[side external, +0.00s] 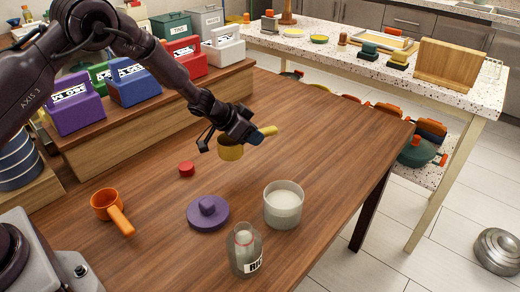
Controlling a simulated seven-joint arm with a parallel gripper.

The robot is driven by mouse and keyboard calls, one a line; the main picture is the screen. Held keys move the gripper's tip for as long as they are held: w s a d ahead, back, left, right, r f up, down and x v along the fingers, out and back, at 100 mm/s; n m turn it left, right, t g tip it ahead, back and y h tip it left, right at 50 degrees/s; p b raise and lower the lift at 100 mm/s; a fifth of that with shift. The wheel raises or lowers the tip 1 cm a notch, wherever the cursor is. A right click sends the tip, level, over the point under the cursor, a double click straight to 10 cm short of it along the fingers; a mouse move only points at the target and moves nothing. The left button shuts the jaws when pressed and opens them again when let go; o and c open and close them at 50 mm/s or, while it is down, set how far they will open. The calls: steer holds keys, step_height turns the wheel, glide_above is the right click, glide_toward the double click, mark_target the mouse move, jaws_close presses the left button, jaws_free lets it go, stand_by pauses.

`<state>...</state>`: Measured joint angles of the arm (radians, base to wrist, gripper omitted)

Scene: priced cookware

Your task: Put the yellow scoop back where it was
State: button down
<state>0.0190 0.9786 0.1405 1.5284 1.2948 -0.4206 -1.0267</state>
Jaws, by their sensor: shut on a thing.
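My gripper (240,140) is shut on the yellow scoop (230,152). It holds the scoop over the wooden table, apart from the other things as far as I can tell. The scoop's cup hangs below the fingers and its handle points right. The fingers cover part of the scoop. What is inside the cup is hidden.
An orange scoop (107,205), a red cap (187,169), a purple lid (208,212), a jar of white contents (283,205) and a labelled glass bottle (245,250) stand on the table (330,140). Coloured boxes line a raised shelf (150,130). The table's right side is clear.

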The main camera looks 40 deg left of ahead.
steer(key=w+f, duration=0.3)
steer(key=shift+f, duration=0.2)
steer(key=shift+w+f, duration=0.15)
steer(key=shift+f, duration=1.5)
steer(key=shift+f, duration=0.15)
steer(key=c, duration=0.9)
jaws_free()
